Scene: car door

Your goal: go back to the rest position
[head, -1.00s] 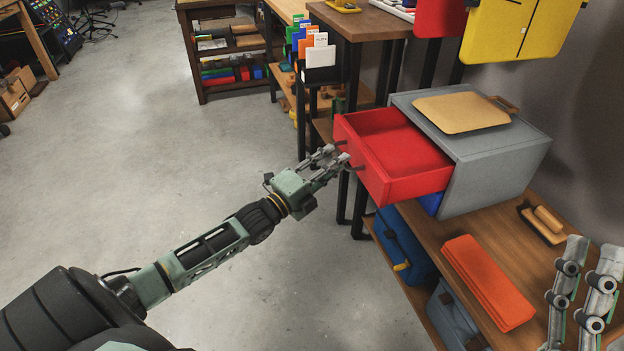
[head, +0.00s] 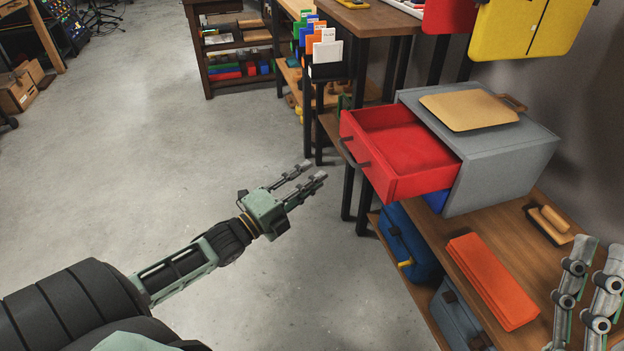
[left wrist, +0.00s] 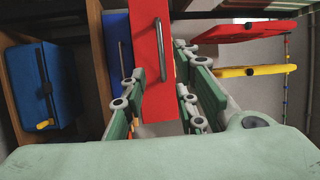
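My left gripper (head: 307,174) is open and empty over the bare floor, to the left of the red drawer (head: 388,160). A clear gap lies between its fingertips and the drawer. The drawer stands pulled out of the grey cabinet (head: 505,178). In the left wrist view the red drawer front (left wrist: 152,50) and its dark handle show beyond the open fingers. My right gripper (head: 586,290) shows only in part at the lower right edge of the head view, with its two fingers apart and nothing visible between them.
The cabinet stands on a wooden bench (head: 410,232) with a wooden board (head: 470,108) on top. Orange cloth (head: 490,280) lies on the bench near my right gripper. A blue case (head: 405,245) sits on the shelf below. The grey floor (head: 130,150) to the left is clear.

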